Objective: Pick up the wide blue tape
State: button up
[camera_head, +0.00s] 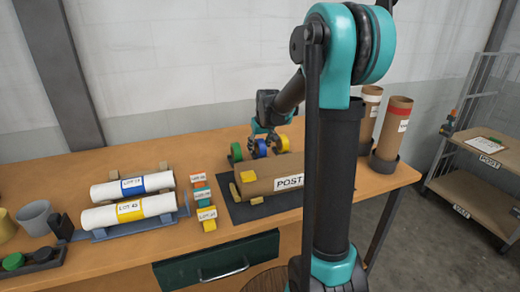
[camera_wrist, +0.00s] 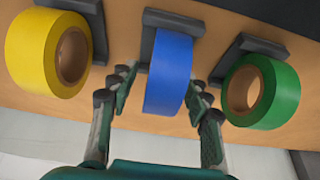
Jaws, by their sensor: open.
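The wide blue tape (camera_wrist: 168,75) stands upright in a dark holder (camera_wrist: 172,20) in the middle of the wrist view. In the head view the blue tape (camera_head: 260,149) shows between the green and yellow rolls, partly hidden by my gripper. My gripper (camera_wrist: 160,92) is open, with one finger on each side of the blue roll. The left finger is close to the roll and the right finger is near its edge; I cannot tell whether either touches. In the head view my gripper (camera_head: 265,139) is just above the roll.
A yellow tape (camera_wrist: 48,52) and a green tape (camera_wrist: 262,92) stand in holders close on either side. Two white rolls (camera_head: 128,210) lie left. Brown tubes (camera_head: 394,125) stand right.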

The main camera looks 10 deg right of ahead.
grip_shut()
dwell(0.3)
notch_tip(320, 180, up, 20)
dwell(0.8)
jog(key=c, duration=0.8)
grip_release()
grip_shut()
